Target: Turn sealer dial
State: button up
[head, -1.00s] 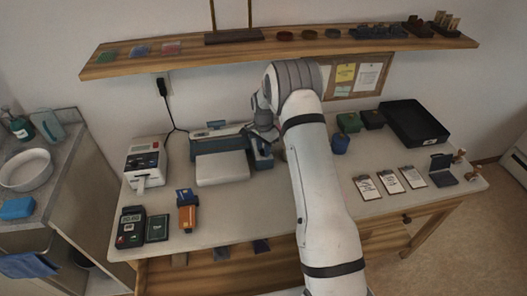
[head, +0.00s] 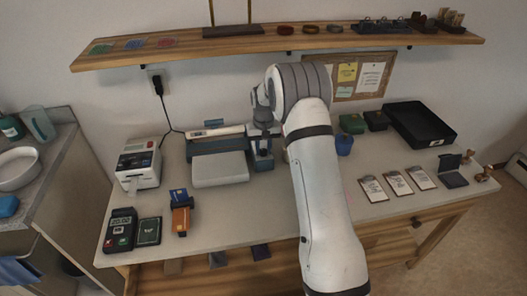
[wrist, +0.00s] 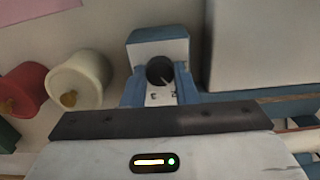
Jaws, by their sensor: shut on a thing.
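The sealer (head: 219,168) is a blue and pale grey unit at the back of the workbench, left of my arm. In the wrist view its dial (wrist: 160,68) is a round black knob with a light pointer line, on a blue and white control box (wrist: 158,46). My gripper (wrist: 161,76) is shut on the dial, with a finger along each side. In the head view my gripper (head: 262,148) is at the sealer's right end, where the dial is too small to make out.
A label printer (head: 139,163) stands left of the sealer. A card terminal (head: 120,230) and cards lie at the front left. A shelf (head: 280,42) runs above the bench.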

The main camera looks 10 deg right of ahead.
aim_at(264, 150)
jog(key=n+b, duration=0.1)
jog(key=n, duration=0.4)
jog(key=shift+d+n+b, duration=0.1)
jog(key=shift+n+b, duration=0.2)
jog(key=shift+b, duration=0.05)
jog(key=n+b, duration=0.1)
jog(key=n, duration=0.4)
jog(key=shift+r+n, duration=0.1)
jog(key=shift+n, duration=0.2)
jog(key=o, duration=1)
jog(key=shift+r, duration=3.85)
